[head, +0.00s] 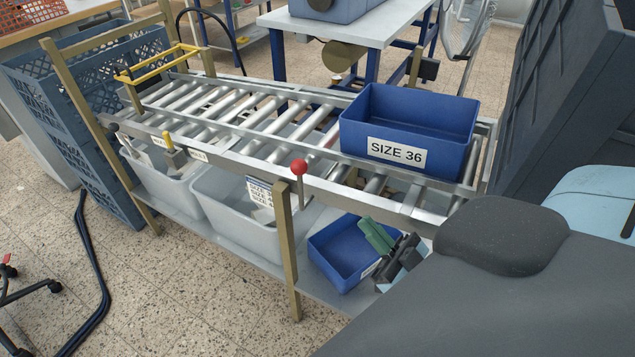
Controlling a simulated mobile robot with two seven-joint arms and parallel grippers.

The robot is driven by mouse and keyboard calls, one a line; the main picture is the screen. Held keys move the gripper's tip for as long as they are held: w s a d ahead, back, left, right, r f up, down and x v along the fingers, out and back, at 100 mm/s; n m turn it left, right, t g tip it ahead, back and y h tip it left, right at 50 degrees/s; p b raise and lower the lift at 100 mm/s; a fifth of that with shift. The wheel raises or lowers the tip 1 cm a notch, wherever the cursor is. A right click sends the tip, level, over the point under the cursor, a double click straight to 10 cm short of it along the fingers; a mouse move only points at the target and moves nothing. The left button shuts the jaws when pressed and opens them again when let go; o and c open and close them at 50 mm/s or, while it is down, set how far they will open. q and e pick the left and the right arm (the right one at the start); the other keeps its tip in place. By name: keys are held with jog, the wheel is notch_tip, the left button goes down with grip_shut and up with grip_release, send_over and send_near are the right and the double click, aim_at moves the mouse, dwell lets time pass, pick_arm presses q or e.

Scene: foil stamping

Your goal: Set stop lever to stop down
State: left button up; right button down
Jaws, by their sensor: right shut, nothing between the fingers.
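A short yellow-tipped lever (168,140) and a black knob (114,128) are on the same rail farther left, near small white labels too small to read. I cannot tell from the picture which of these is the stop lever. My right gripper (374,232), with green fingers, is shut and empty below the rail, right of the red knob and apart from it. My left gripper is not in view.
A blue bin marked SIZE 36 (397,151) sits on the rollers at the right. A yellow frame (155,64) crosses the conveyor's left end. Grey bins (160,190) and a smaller blue bin (338,262) stand on the shelf below, the blue one close to my right gripper.

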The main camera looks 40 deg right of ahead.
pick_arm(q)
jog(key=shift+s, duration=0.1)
pick_arm(e)
jog(key=shift+w+r, duration=0.1)
